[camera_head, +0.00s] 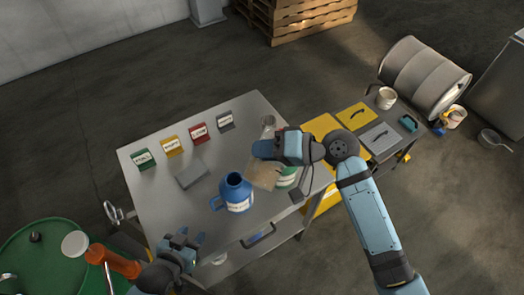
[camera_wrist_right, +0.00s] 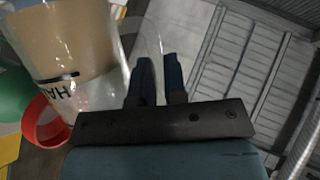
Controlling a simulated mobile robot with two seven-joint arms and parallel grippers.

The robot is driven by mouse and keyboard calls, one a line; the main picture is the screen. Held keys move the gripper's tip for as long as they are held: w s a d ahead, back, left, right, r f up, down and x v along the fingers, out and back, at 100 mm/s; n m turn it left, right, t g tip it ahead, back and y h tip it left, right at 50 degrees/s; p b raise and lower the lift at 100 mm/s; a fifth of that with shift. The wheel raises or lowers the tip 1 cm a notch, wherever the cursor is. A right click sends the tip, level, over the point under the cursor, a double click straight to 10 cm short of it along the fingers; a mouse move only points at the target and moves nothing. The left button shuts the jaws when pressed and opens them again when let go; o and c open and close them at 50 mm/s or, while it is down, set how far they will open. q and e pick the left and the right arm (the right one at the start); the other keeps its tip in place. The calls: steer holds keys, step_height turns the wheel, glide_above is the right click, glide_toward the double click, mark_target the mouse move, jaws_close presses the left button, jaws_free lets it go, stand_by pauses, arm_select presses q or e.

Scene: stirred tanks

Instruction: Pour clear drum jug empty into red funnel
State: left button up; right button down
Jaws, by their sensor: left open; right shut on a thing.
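The clear jug (camera_head: 262,176) holds tan contents and hangs over the right part of the steel table. My right gripper (camera_head: 268,148) is shut on it; in the right wrist view the jug (camera_wrist_right: 72,40) fills the upper left, with a black-lettered label. It looks tilted, but I cannot tell whether anything flows out. A red funnel rim (camera_wrist_right: 45,122) shows below the jug there, beside something green. In the head view the funnel is hidden around the green-and-white container (camera_head: 287,178). My left gripper (camera_head: 186,238) is open and empty near the table's front left.
A blue jug (camera_head: 237,192) stands left of the clear jug. Several coloured labelled blocks (camera_head: 198,133) line the table's back, with a grey slab (camera_head: 192,174) before them. A green drum (camera_head: 45,262) stands at the left, with an orange fitting (camera_head: 115,262) near it.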

mark_target(269, 137)
steer(key=shift+w+d+r+m+g+y+p, duration=0.15)
steer(key=shift+w+d+r+m+p, duration=0.2)
steer(key=shift+w+r+p, duration=0.25)
steer(key=shift+w+d+r+m+g+y+p, duration=0.2)
steer(key=shift+w+r+m+p, duration=0.15)
steer(key=shift+w+r+p, duration=0.25)
steer(key=shift+w+d+r+m+g+y+p, duration=0.2)
steer(key=shift+w+d+r+m+y+p, duration=0.15)
steer(key=shift+w+p, duration=0.2)
steer(key=shift+w+d+r+m+g+y+p, duration=0.1)
steer(key=shift+w+d+r+m+g+p, duration=0.15)
steer(key=shift+w+m+p, duration=0.25)
steer(key=shift+w+d+r+m, duration=0.2)
steer(key=shift+w+r+m, duration=0.15)
steer(key=shift+w, duration=0.1)
steer(key=shift+w+d+r+m+y+p, duration=0.15)
steer(key=shift+w+d+m+y+p, duration=0.1)
steer(key=shift+w+m+y+p, duration=0.25)
steer(key=shift+w+d+r+m+y, duration=0.1)
steer(key=shift+w+d+r+m, duration=0.05)
steer(key=shift+w+r+m, duration=0.15)
steer(key=shift+w+d+r+m+y, duration=0.1)
steer(key=shift+w+d+m, duration=0.1)
steer(key=shift+w, duration=0.25)
steer(key=shift+w+d+r+m+y, duration=0.1)
steer(key=shift+w+d+r+m, duration=0.1)
steer(key=shift+w, duration=0.15)
